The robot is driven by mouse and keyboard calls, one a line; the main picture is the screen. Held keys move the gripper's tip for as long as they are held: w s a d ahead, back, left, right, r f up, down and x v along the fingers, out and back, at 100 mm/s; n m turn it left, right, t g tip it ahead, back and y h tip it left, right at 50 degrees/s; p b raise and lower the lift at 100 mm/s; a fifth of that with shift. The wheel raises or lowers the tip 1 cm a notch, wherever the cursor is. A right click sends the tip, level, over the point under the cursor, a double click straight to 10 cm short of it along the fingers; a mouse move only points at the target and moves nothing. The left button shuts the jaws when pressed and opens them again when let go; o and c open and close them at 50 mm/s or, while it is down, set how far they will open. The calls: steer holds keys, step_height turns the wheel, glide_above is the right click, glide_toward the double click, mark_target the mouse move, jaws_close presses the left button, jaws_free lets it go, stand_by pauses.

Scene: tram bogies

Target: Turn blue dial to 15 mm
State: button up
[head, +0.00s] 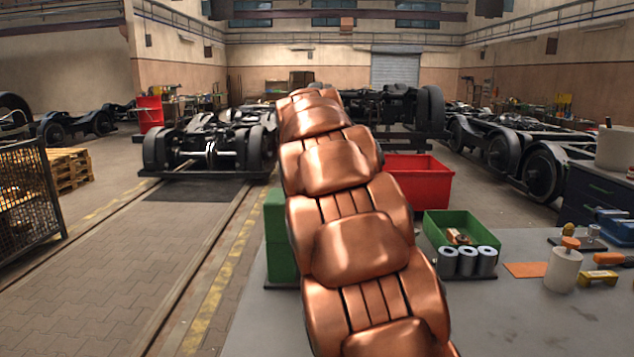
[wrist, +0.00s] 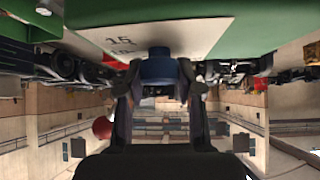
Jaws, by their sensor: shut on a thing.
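In the wrist view the blue dial (wrist: 158,66) sits at the lower edge of a white plate (wrist: 205,38) with the marks "15" and "10" to the left of the dial. The plate is on a green housing (wrist: 272,25). My gripper (wrist: 158,84) has its two dark fingers on either side of the dial and is shut on it. No pointer on the dial can be made out. In the head view my copper arm hides the gripper and the dial; a green block (head: 280,240) shows beside the arm on the grey table (head: 400,290).
To the right on the table are a green bin (head: 455,226), several grey cylinders (head: 467,262), an orange pad (head: 526,270) and a white bottle (head: 563,268). A red crate (head: 418,182) stands behind the table.

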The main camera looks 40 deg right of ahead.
steer(key=m+g+h, duration=0.1)
steer(key=m, duration=0.1)
steer(key=m+g+h, duration=0.1)
steer(key=m+g, duration=0.1)
steer(key=m, duration=0.1)
steer(key=shift+w+r+m+g+p, duration=0.1)
steer(key=shift+m+g+p, duration=0.2)
steer(key=shift+p, duration=0.1)
steer(key=shift+m+g+h+p, duration=0.4)
steer(key=shift+m+g, duration=0.3)
steer(key=shift+m, duration=0.3)
steer(key=shift+m+g, duration=0.3)
steer(key=o, duration=1.2)
steer(key=shift+v, duration=3.5)
steer(key=shift+a, duration=0.15)
steer(key=shift+s, duration=0.2)
